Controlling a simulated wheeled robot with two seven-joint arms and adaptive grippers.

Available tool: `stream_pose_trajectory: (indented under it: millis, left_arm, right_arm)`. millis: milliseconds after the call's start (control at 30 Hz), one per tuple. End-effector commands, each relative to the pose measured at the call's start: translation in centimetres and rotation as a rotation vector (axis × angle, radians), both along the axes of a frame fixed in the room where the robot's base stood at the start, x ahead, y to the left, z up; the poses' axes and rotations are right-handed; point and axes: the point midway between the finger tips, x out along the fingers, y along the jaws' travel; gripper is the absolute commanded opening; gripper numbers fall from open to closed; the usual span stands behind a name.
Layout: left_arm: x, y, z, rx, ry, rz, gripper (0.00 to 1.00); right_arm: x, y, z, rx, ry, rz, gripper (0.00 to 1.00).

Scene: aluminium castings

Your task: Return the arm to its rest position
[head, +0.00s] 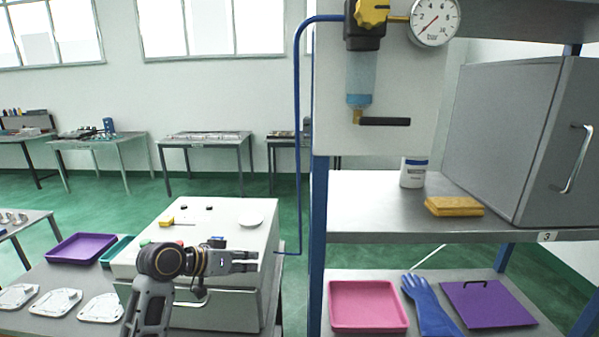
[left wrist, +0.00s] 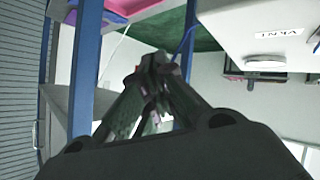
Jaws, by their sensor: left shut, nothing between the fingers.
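My left gripper (head: 244,261) shows in the head view in front of the white box-shaped machine (head: 244,222), at the left of the shelf's blue post. Its fingers point right and are shut with nothing between them. In the left wrist view the closed fingers (left wrist: 155,65) meet at their tips, and no object is held. My left arm comes up from the bottom of the head view. My right gripper does not show in either view.
White castings (head: 55,303) and a purple tray (head: 80,248) lie at left.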

Motion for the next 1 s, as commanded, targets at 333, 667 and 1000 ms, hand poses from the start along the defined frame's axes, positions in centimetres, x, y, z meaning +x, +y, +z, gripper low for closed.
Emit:
stream_pose_trajectory:
  millis: [333, 667, 1000]
  left_arm:
    - [-4.4, 1.6, -8.2, 0.127, 0.119, 0.078, 0.0]
    - [-9.6, 3.3, -14.5, 0.249, 0.225, 0.142, 0.0]
    - [-15.7, 5.2, -19.5, 0.375, 0.328, 0.199, 0.0]
  right_arm:
    - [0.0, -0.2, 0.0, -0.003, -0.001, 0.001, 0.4]
    - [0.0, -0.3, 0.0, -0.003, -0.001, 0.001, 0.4]
    - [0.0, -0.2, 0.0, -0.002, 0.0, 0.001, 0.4]
